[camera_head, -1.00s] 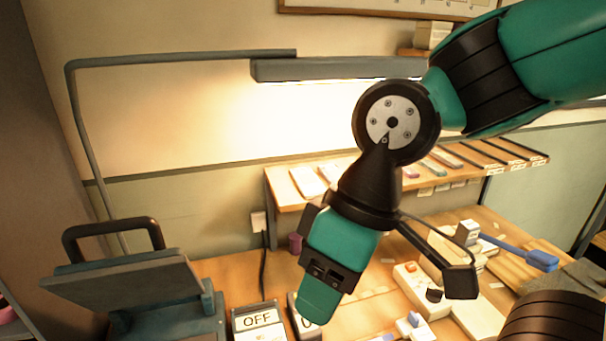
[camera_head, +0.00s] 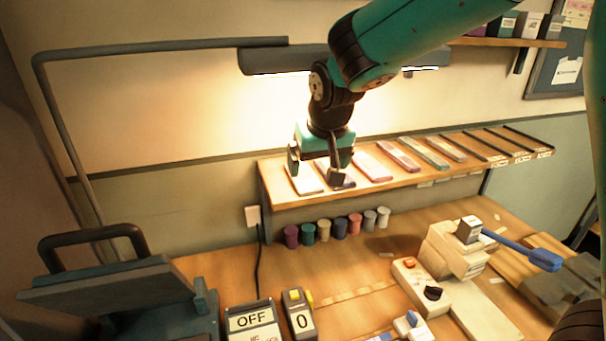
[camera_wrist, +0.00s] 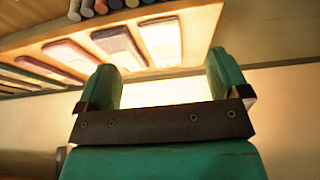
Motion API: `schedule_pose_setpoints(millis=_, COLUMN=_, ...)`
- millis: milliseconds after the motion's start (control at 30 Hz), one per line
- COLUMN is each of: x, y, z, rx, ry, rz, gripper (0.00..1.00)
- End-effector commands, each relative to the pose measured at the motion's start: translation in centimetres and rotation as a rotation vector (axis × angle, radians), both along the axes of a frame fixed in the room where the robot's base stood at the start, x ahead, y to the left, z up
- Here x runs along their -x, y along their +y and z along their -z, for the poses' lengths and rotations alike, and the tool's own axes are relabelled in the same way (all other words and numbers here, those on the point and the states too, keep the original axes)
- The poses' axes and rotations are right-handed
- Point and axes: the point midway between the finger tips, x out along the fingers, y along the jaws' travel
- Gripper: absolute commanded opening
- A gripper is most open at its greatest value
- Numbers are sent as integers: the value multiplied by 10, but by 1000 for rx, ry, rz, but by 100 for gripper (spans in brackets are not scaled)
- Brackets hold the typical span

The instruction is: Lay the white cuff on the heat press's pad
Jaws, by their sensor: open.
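A flat whitish strip (camera_head: 304,180), which looks like the white cuff, lies at the left end of the wall shelf. In the wrist view the pale strip (camera_wrist: 162,40) lies beyond the fingers. My gripper (camera_head: 320,160) is at the shelf's left end, close to this strip and the dark purple one beside it. Its fingers (camera_wrist: 163,72) are apart with nothing between them. The heat press (camera_head: 110,284) stands at the lower left, its dark upper plate tilted under a black handle. I cannot make out the pad; the press's lower part runs out of the picture.
The shelf (camera_head: 420,175) holds a row of coloured strips. Several coloured spools (camera_head: 340,228) stand below it. A box reading OFF (camera_head: 252,320) and a counter reading 0 (camera_head: 299,315) stand right of the press. A lamp (camera_head: 285,60) hangs above the shelf.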

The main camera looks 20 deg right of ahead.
Motion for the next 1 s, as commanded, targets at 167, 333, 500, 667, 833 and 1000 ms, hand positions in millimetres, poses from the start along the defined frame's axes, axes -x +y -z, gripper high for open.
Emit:
schedule_pose_setpoints(millis=167, x=-10, y=0, z=25, rx=1, ry=5, rz=-1, gripper=94)
schedule_pose_setpoints(millis=333, x=-15, y=-1, z=35, rx=-1, ry=2, rz=-1, gripper=94)
schedule_pose_setpoints(millis=500, x=-26, y=-3, z=52, rx=0, ry=6, rz=-2, gripper=94)
schedule_pose_setpoints(millis=667, x=-35, y=-3, z=73, rx=-1, ry=4, rz=-3, gripper=94)
schedule_pose_setpoints(millis=833, x=-37, y=-3, z=82, rx=-2, ry=4, rz=-3, gripper=94)
schedule_pose_setpoints(millis=1000, x=-36, y=-3, z=84, rx=-2, ry=8, rz=-4, gripper=89)
